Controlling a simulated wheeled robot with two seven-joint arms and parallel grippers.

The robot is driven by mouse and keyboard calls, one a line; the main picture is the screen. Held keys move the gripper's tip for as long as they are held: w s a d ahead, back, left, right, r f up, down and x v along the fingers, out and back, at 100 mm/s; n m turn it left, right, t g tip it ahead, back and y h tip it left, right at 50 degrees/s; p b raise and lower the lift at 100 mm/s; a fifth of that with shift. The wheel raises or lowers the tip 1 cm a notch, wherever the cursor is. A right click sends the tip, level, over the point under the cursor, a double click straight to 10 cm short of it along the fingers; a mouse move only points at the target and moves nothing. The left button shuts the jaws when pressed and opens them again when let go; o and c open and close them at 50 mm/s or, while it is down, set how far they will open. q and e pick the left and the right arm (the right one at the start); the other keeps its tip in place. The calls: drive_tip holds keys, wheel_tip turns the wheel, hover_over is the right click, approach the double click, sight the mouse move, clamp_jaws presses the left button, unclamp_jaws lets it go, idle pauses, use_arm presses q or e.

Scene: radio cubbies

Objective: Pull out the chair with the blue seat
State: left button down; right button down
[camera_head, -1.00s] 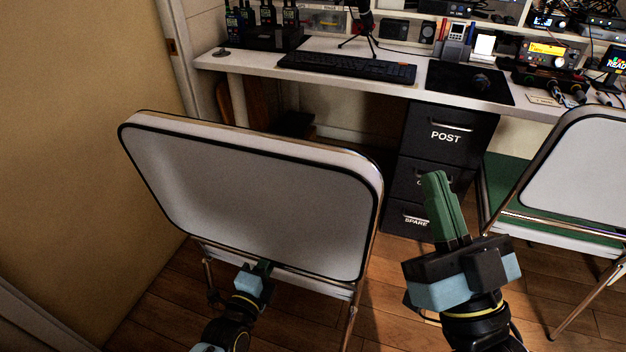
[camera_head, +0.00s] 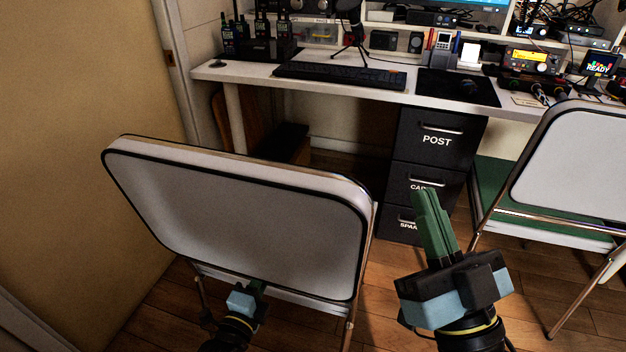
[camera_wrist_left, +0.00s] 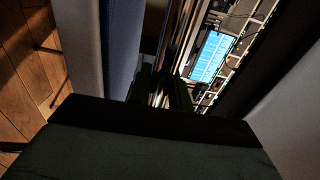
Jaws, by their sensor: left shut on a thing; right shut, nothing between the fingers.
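The near chair (camera_head: 240,220) shows its pale backrest with a dark edge in the head view; its seat is hidden behind the backrest there. In the left wrist view, a blue surface, the seat (camera_wrist_left: 121,45), shows beside pale and metal parts. My left gripper (camera_head: 258,286) is low at the backrest's bottom edge, shut on the chair's frame; its green fingers show dimly in the wrist view (camera_wrist_left: 160,90). My right gripper (camera_head: 428,195) is shut and empty, raised to the right of the chair.
A second chair (camera_head: 575,165) with a green seat stands at the right. The desk (camera_head: 335,68) with radios and a keyboard is ahead, over black drawers (camera_head: 435,160). A tan wall (camera_head: 80,80) is close on the left. Wooden floor lies between the chairs.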

use_arm(q)
drive_tip(key=shift+w+d+r, duration=0.1)
drive_tip(key=shift+w+r, duration=0.05)
drive_tip(key=shift+r, duration=0.15)
drive_tip(key=c, duration=1.4)
unclamp_jaws()
drive_tip(key=shift+o, duration=1.2)
drive_tip(key=shift+f, duration=0.2)
